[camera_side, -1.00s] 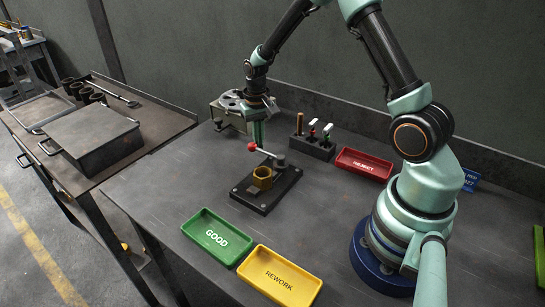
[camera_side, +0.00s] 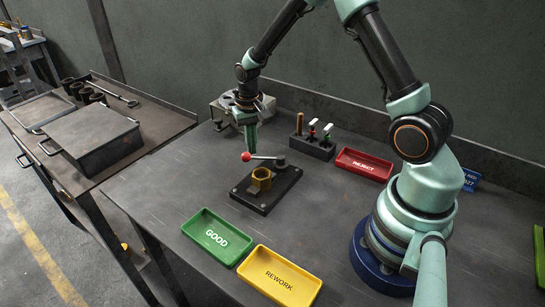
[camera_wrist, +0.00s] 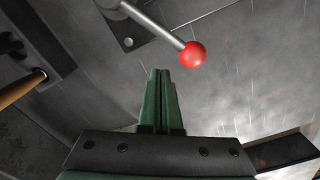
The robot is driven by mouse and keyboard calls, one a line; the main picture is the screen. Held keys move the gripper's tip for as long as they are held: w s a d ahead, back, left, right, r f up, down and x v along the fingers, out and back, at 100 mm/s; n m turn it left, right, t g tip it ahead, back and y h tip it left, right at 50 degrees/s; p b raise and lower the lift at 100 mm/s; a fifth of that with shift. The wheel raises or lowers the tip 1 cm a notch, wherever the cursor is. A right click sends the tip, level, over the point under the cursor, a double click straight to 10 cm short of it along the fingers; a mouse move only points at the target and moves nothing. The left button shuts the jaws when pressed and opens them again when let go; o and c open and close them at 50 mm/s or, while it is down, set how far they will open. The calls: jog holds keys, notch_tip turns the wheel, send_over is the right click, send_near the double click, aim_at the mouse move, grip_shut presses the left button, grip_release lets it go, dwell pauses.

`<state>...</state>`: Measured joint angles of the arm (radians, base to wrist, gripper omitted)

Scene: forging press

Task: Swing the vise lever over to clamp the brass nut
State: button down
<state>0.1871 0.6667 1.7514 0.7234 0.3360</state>
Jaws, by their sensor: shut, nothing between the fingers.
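The brass nut (camera_side: 262,178) sits in the vise (camera_side: 266,200), a dark block on the bench. The vise lever (camera_side: 264,157) is a grey rod ending in a red ball knob (camera_side: 246,156); it points left from its pivot at the back right of the vise. In the wrist view the knob (camera_wrist: 193,54) lies just beyond and right of my fingertips. My gripper (camera_side: 251,147) is shut and empty, pointing down close to the knob. The wrist view shows its green fingers (camera_wrist: 160,75) together, apart from the knob in that picture. The nut is out of the wrist view.
A green GOOD tray (camera_side: 216,238) and a yellow REWORK tray (camera_side: 279,276) lie in front. A red REJECT tray (camera_side: 364,163) and a tool block (camera_side: 313,146) stand behind right. A grey metal fixture (camera_side: 230,107) is behind my gripper. The bench left of the vise is clear.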

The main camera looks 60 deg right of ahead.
aim_at(245, 154)
jog(key=shift+a, duration=0.1)
jog(key=shift+s+a, duration=0.25)
jog(key=shift+a, duration=0.6)
jog(key=shift+s+a, duration=0.25)
jog(key=shift+a, duration=0.6)
jog(key=shift+s+a, duration=0.1)
jog(key=shift+a, duration=0.1)
jog(key=shift+s, duration=0.1)
jog(key=shift+s+a+f, duration=0.15)
jog(key=shift+s+a, duration=0.15)
jog(key=shift+a, duration=0.25)
jog(key=shift+w+d, duration=0.1)
jog(key=shift+d, duration=0.05)
jog(key=shift+w+d, duration=0.7)
jog(key=shift+d, duration=0.3)
notch_tip(245, 154, up, 7)
